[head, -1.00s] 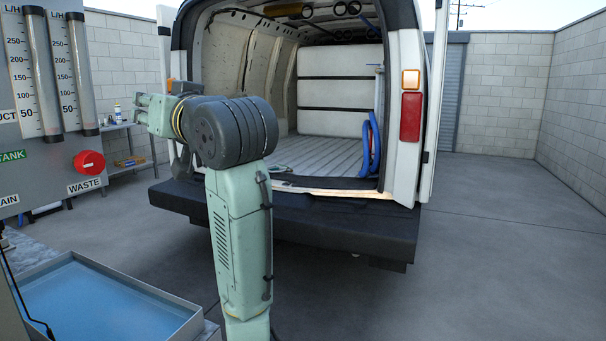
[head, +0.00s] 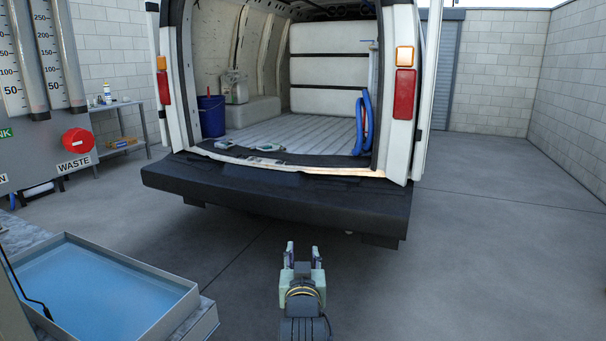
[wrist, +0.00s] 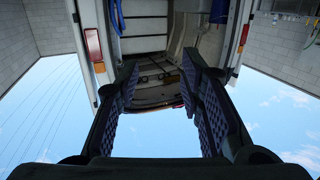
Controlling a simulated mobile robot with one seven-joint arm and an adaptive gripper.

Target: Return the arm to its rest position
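My gripper (head: 303,256) is low in the head view, in front of the van's rear bumper. Its two fingers stand apart with nothing between them. In the wrist view my gripper (wrist: 164,100) also shows its fingers wide apart and empty. That view is upside down, with the open van rear and sky beyond the fingers. Most of my arm is below the edge of the head view.
The van's bumper (head: 280,200) is beyond my gripper. A water tray (head: 183,312) stands at lower left, below a panel with a red knob (head: 78,141). A blue bucket (head: 212,117) and blue hose (head: 362,122) are inside the van. Floor at right (head: 480,250) is clear.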

